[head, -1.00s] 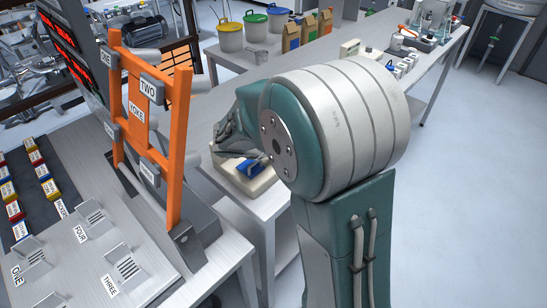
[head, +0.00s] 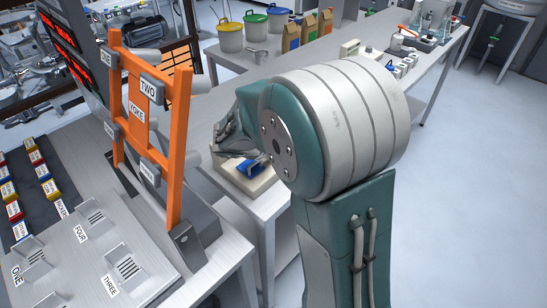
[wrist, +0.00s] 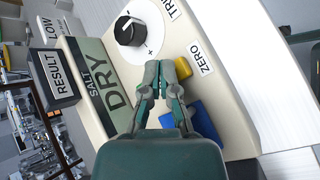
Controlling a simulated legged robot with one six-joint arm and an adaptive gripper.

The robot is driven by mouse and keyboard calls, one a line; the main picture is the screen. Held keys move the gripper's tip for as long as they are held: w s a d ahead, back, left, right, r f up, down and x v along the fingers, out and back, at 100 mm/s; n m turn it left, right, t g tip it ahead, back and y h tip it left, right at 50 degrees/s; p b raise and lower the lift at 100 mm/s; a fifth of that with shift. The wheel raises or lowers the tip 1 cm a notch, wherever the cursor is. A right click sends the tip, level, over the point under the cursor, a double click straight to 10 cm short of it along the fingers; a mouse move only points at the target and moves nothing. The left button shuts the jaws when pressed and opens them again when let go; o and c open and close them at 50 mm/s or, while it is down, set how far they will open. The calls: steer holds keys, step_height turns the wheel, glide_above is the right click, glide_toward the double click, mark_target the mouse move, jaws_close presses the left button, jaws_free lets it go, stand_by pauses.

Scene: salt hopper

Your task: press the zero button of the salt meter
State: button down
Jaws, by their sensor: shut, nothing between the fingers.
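The salt meter (wrist: 118,85) is a cream box with a green panel marked SALT DRY, and it fills much of the wrist view. A small yellow button (wrist: 184,67) sits beside the ZERO label (wrist: 201,57). My gripper (wrist: 161,72) is shut and empty, with its fingertips just left of the yellow button in the picture. I cannot tell whether they touch it. A larger blue part (wrist: 206,124) lies below and is partly hidden by a finger. In the head view the meter (head: 262,184) stands on a bench, largely behind my arm, with its blue part showing.
A black and white knob (wrist: 129,29) marked minus and plus, with a TRIM label, sits above the fingertips in the wrist view. In the head view an orange yoke frame (head: 178,150) stands left of my arm. Tubs and boxes stand along the far bench.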

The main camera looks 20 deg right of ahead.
steer(key=shift+f, duration=0.15)
steer(key=shift+f, duration=0.2)
stand_by(0.3)
steer(key=shift+f, duration=0.55)
stand_by(0.8)
steer(key=shift+r, duration=1)
steer(key=shift+r, duration=2.5)
